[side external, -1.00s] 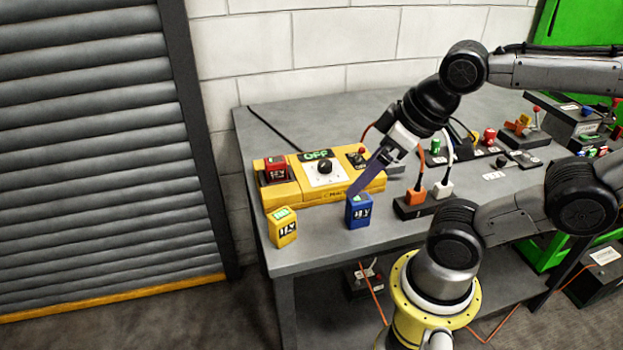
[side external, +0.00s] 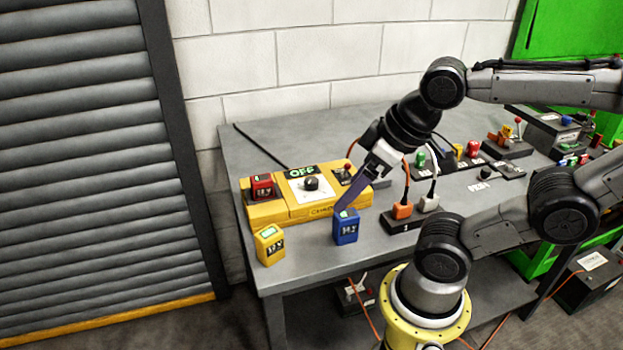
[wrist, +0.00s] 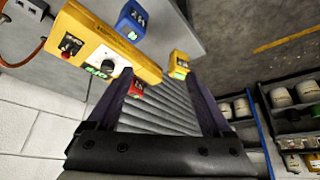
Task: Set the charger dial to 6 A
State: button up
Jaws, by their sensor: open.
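The yellow charger (side external: 313,211) lies on the grey bench at the left. Its black dial (side external: 311,184) sits on a white plate, below a display (side external: 302,173) that reads OFF in green. The dial also shows in the wrist view (wrist: 107,66), left of my left finger; its pointer is too small to read. My gripper (side external: 345,204) is open and tilted down, right of the dial in the side view, overlapping the top of the blue battery there. I cannot tell whether it touches the battery. In the wrist view nothing is held between the fingers (wrist: 160,76).
A red battery (side external: 262,187) sits at the charger's left end, a red-tipped lever (side external: 347,169) at its right. A blue battery (side external: 346,228) and a yellow battery (side external: 269,245) stand in front. A power strip (side external: 404,222) with orange and white plugs is to the right.

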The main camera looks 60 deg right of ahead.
jog(key=shift+n, duration=0.3)
jog(key=shift+c, duration=0.5)
notch_tip(320, 180, up, 4)
jog(key=w+n+g, duration=0.1)
jog(key=w+n, duration=0.2)
jog(key=n, duration=0.9)
jog(key=n+g, duration=0.4)
jog(key=n, duration=0.3)
send_over(312, 179)
notch_tip(312, 179, down, 14)
jog(key=shift+a+f, duration=0.1)
jog(key=shift+f, duration=0.1)
grip_shut()
